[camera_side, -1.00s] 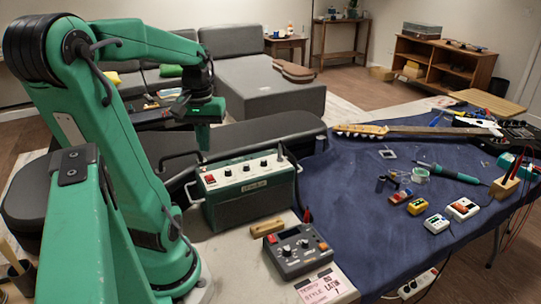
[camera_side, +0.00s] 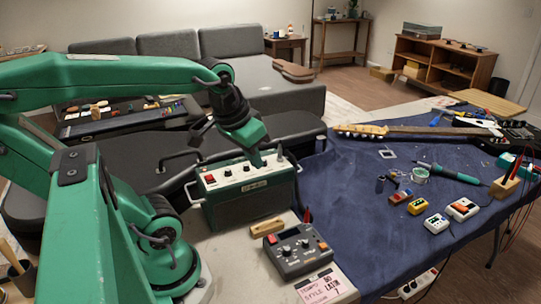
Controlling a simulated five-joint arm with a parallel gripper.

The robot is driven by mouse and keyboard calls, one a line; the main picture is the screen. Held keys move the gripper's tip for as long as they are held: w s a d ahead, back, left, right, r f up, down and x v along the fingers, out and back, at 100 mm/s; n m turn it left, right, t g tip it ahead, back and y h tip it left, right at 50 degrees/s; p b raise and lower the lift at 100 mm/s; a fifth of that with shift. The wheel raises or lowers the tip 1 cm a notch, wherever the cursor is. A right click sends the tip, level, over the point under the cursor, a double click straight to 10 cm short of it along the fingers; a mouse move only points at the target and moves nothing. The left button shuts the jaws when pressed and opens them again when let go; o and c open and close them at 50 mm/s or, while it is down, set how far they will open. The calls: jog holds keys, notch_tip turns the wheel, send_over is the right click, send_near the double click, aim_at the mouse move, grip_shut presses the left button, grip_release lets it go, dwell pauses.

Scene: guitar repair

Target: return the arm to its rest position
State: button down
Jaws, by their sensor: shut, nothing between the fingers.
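My green arm reaches in from the left, its forearm nearly level across the picture. My gripper (camera_side: 256,161) points down at the end of a dark wrist. It is shut and empty. Its tip overlaps the top rear edge of the green amplifier box (camera_side: 248,200) in the picture; I cannot tell how much gap is between them.
A grey control box (camera_side: 297,250) with knobs and a small wooden block (camera_side: 267,228) sit in front of the amplifier. A blue cloth (camera_side: 360,230) covers the bench to the right, with a guitar neck (camera_side: 420,130), a soldering iron (camera_side: 455,174) and several small boxes.

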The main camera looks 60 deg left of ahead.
jog(key=d+m, duration=0.1)
jog(key=d, duration=0.1)
jog(key=d+m+t+h, duration=0.1)
jog(key=d, duration=0.1)
jog(key=shift+d+r+m, duration=0.2)
jog(key=shift+d+m, duration=0.2)
